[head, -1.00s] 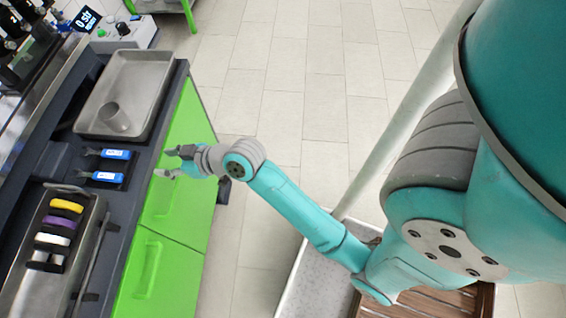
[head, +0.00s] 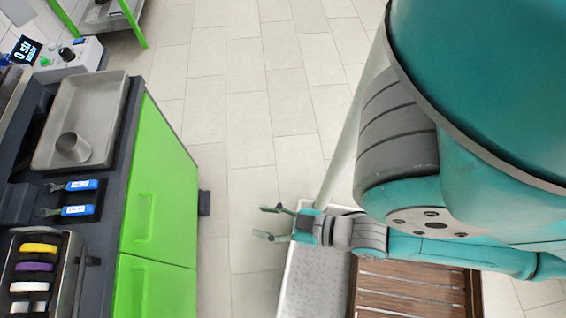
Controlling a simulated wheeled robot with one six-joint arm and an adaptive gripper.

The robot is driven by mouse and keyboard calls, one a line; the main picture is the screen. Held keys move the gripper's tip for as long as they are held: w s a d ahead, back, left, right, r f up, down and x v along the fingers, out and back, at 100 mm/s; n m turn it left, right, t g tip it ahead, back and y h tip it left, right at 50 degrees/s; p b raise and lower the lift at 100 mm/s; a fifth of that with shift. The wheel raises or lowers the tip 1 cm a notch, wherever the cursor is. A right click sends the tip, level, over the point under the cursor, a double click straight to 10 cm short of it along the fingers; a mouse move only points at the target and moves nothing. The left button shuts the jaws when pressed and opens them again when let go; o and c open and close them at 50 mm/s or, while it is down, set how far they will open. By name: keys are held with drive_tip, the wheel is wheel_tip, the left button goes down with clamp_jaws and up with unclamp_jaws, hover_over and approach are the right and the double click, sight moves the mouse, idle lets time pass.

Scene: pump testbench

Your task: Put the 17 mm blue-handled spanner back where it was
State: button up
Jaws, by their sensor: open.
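Two blue-handled spanners lie side by side in a dark holder (head: 97,207) on the bench top at left. The upper spanner (head: 82,185) and the lower spanner (head: 78,210) both have white labels too small to read, so I cannot tell which is 17 mm. My gripper (head: 267,223) is open and empty, its fingers pointing left. It is over the floor gap to the right of the bench, well apart from the spanners.
A metal tray (head: 103,95) with a metal cup (head: 72,147) sits behind the spanners. A bin of coloured rolls (head: 38,248) is in front. Green cabinet doors (head: 160,190) face me. A grey tray (head: 312,270) and wooden slatted crate (head: 410,288) are below my arm.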

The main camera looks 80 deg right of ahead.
drive_tip(key=shift+y, duration=0.3)
drive_tip(key=s+r, duration=0.1)
drive_tip(key=s, duration=0.1)
drive_tip(key=s+r, duration=0.1)
drive_tip(key=s, duration=0.1)
drive_tip(key=shift+a+r, duration=0.25)
drive_tip(key=shift+r, duration=0.1)
